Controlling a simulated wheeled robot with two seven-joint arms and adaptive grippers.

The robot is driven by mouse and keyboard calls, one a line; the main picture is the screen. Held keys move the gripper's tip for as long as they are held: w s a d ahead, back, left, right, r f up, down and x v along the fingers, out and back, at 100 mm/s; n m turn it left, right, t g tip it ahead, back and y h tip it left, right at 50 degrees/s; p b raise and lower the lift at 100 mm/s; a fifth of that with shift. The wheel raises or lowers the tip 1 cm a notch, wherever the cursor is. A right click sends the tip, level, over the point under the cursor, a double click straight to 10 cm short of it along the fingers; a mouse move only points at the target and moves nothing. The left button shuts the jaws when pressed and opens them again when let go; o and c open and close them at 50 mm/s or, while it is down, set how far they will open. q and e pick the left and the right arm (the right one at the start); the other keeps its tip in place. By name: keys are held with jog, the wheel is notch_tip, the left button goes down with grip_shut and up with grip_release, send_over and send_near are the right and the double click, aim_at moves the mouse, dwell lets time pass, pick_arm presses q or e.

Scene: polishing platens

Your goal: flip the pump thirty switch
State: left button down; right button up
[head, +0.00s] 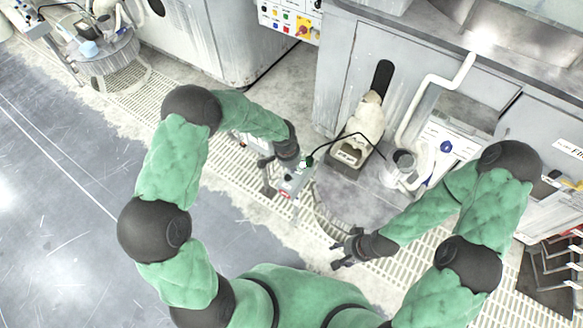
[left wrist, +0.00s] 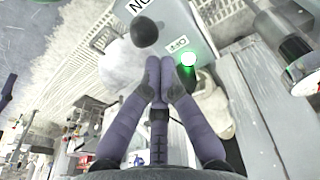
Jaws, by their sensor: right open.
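A grey switch box (left wrist: 185,25) lies just beyond my left gripper in the left wrist view; it also shows in the head view (head: 292,184). On it are a lit green lamp (left wrist: 188,58), a small white label that seems to end in 30, and larger lettering partly cut off. A dark round knob (left wrist: 144,32) shows beside the fingertips, seemingly the switch's lever end. My left gripper (left wrist: 165,72) has its fingers together and empty, close to the knob and lamp; I cannot tell whether it touches them. My right gripper (head: 345,250) is open and empty above the floor grating.
A cream pump-like unit (head: 366,118) stands right of the box, with a black cable between them. A white pipe (head: 432,88) and grey cabinets (head: 345,65) line the back. A panel with coloured buttons (head: 290,20) is at the top. Open grey floor (head: 70,220) lies left.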

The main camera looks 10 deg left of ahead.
pick_arm(q)
jog(key=shift+w+d+f, duration=0.1)
jog(key=shift+w+f, duration=0.05)
jog(key=shift+w, duration=0.2)
jog(key=shift+r+p, duration=0.55)
jog(key=shift+r, duration=0.35)
pick_arm(e)
jog(key=shift+w+d+r, duration=0.1)
jog(key=shift+w+r, duration=0.2)
jog(key=shift+r, duration=0.15)
